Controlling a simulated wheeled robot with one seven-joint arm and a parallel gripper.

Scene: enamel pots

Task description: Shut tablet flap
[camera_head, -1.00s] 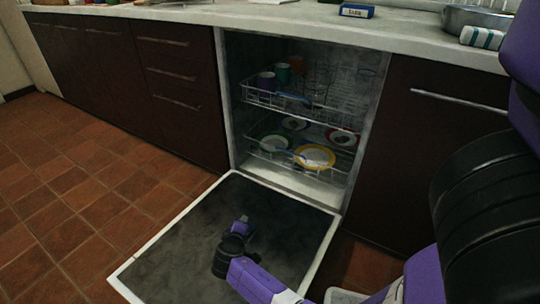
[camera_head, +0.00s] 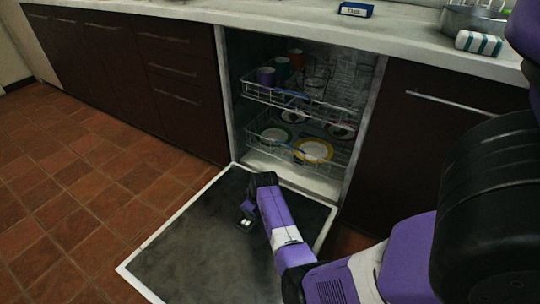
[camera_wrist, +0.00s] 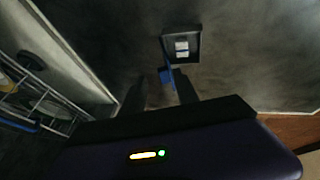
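The open dishwasher door (camera_head: 190,250) lies flat, its dark inner face up. The tablet compartment (camera_head: 243,224) is a small tray in that face, with pale blocks inside. It shows clearly in the wrist view (camera_wrist: 181,34), uncovered. A small blue piece (camera_wrist: 166,76), which looks like the flap, stands at the compartment's near edge. My gripper (camera_head: 249,207) is low over the door close to the compartment. In the wrist view my gripper's two dark fingers (camera_wrist: 160,92) are apart, with the blue piece beyond them, nearer the right finger. I cannot tell whether they touch.
The dishwasher's upper rack (camera_head: 290,103) holds cups and the lower rack (camera_head: 275,150) holds plates. Both racks are inside. The floor at left is clear.

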